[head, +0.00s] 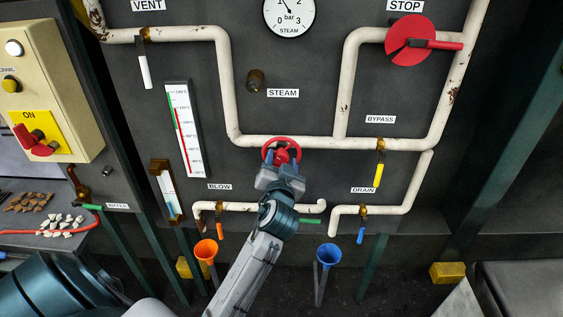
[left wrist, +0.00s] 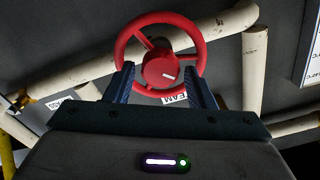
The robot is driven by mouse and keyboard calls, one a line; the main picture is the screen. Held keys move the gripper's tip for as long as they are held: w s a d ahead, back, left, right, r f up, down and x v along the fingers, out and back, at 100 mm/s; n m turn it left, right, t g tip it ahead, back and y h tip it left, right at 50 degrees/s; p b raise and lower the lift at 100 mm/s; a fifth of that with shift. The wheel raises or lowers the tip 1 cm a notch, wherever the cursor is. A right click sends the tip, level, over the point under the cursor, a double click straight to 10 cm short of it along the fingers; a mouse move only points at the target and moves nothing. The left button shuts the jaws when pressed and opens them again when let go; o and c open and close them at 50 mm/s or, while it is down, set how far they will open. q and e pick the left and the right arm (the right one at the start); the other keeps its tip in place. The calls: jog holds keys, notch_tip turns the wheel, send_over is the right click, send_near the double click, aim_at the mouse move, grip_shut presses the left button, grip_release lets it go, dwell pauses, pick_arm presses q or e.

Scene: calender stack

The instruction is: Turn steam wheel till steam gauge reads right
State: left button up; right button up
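The red steam wheel (head: 281,151) sits on the white pipe in the middle of the panel. It has a round rim, spokes and a hub with a white mark. My left gripper (head: 279,163) is right at the wheel's lower side. In the left wrist view, its blue fingers are spread apart, with the wheel (left wrist: 160,68) ahead and its hub between them. Whether the fingertips touch the rim is unclear. The steam gauge (head: 289,13) is cut off at the top edge; its needle points up and left, near the 1. My right gripper is not in view.
A STEAM label (head: 283,93) is above the wheel. A red STOP disc (head: 410,41) is at upper right. A yellow bypass handle (head: 379,175) hangs right of the wheel. Orange (head: 206,251) and blue (head: 328,255) funnels stand below. A yellow switch box (head: 60,85) is at left.

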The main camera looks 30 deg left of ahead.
pick_arm(q)
jog(key=shift+o, duration=0.5)
jog(key=shift+s+d+f, duration=0.15)
jog(key=shift+s+d, duration=0.05)
jog(key=shift+s, duration=0.05)
jog(key=b+v, duration=0.3)
jog(key=v, duration=0.7)
jog(key=shift+b, duration=0.3)
jog(key=shift+d, duration=0.1)
